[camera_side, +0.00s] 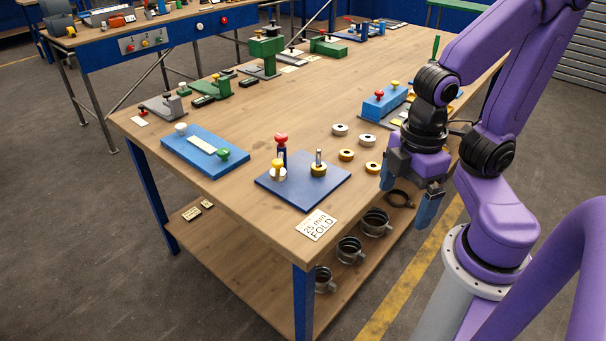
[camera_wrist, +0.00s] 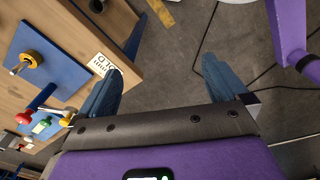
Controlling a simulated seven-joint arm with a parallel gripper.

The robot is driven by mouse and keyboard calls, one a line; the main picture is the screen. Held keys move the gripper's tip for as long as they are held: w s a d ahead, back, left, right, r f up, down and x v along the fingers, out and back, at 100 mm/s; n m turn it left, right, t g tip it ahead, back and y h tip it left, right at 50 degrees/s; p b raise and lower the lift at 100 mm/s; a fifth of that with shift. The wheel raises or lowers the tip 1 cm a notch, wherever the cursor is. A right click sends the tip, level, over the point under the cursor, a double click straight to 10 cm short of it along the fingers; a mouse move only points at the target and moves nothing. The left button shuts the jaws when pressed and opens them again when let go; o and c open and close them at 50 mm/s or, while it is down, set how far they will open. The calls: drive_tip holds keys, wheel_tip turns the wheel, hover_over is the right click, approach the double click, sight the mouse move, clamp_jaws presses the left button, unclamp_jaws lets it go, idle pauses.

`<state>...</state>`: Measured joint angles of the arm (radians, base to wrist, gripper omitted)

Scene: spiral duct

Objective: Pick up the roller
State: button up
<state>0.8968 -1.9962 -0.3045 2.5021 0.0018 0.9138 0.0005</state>
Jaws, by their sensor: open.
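Several ring-shaped rollers lie loose on the table: a silver one (camera_side: 340,129), a brass one (camera_side: 346,155) and another brass one (camera_side: 372,167) closest to my gripper. A further brass roller (camera_side: 318,169) sits around an upright pin on the blue plate (camera_side: 300,196); it also shows in the wrist view (camera_wrist: 31,59). I cannot tell which roller is meant. My gripper (camera_side: 408,194) is open and empty, pointing down just off the table's right edge. In the wrist view the gripper (camera_wrist: 163,68) has only floor between its fingers.
A red-knobbed post (camera_side: 282,148) and a yellow-knobbed part (camera_side: 277,170) stand on the blue plate. A blue block fixture (camera_side: 385,103) stands behind my gripper. A "25 mm FOLD" card (camera_side: 316,225) lies at the front corner. Duct rings (camera_side: 349,250) sit on the lower shelf.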

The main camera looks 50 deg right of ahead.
idle(0.4)
drive_tip(key=shift+c, duration=1.3)
